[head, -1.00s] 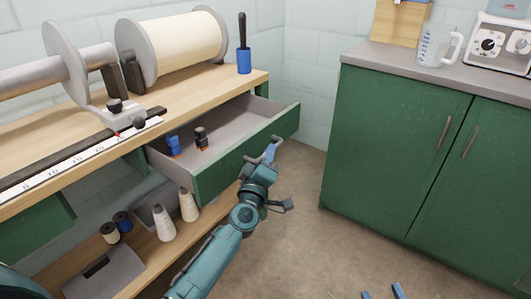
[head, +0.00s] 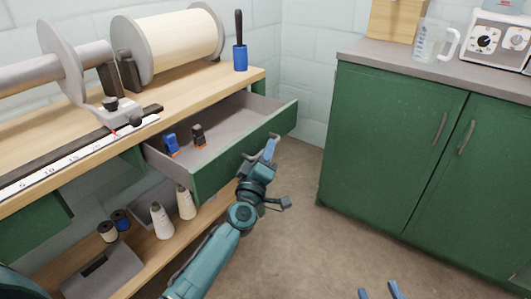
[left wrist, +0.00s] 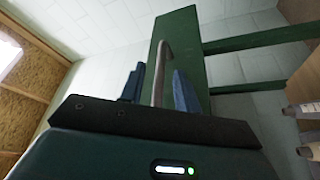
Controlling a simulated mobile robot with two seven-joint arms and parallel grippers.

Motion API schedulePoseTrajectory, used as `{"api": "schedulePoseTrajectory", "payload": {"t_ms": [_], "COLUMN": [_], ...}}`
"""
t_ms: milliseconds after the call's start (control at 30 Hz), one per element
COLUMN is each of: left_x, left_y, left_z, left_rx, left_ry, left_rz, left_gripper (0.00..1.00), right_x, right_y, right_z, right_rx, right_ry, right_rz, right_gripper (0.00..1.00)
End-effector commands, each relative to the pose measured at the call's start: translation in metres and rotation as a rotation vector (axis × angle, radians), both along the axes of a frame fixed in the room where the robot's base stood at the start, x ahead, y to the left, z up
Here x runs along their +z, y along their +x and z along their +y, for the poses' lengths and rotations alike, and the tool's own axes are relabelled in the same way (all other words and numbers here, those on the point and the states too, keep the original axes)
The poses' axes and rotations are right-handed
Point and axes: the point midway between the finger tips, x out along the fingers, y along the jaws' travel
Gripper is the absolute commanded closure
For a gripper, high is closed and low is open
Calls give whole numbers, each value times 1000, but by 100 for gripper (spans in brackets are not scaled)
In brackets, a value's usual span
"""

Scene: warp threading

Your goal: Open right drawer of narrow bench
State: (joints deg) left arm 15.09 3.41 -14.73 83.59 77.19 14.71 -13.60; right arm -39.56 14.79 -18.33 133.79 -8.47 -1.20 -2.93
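The green-fronted drawer (head: 235,158) of the narrow bench (head: 85,150) is pulled well out at the right end of the bench. My left gripper (head: 271,149) is at the outer face of this drawer front. In the left wrist view its two blue fingers (left wrist: 158,90) stand on either side of the grey bar handle (left wrist: 163,62). A gap shows between the left finger and the handle, so the gripper is open around it. My right gripper (head: 380,291) shows only its two spread blue fingertips at the bottom edge, open and empty.
The drawer holds a blue item (head: 171,145) and a dark item (head: 198,135). A green cabinet (head: 390,150) stands at right, with clear floor (head: 300,235) between.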

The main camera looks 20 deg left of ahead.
Motion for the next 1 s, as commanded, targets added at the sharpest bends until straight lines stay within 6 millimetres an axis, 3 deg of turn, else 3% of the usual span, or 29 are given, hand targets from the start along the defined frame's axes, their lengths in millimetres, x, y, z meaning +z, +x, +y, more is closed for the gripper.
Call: {"api": "schedulePoseTrajectory", "payload": {"t_ms": [300, 500, 1000], "left_x": [-10, -15, -16], "left_y": [-47, -69, -72], "left_z": [0, 0, 0], "left_rx": [-2, -1, 0], "left_ry": [0, 0, 0], "left_rz": [5, 3, 1], "left_gripper": [68, 68, 68], "right_x": [4, 3, 0], "right_y": [1, 0, 1], "right_z": [-3, -4, -5], "right_rx": [-12, -21, -26], "right_ry": [-6, -4, -5], "right_rz": [58, 85, 93], "right_gripper": [64, 64, 64]}}
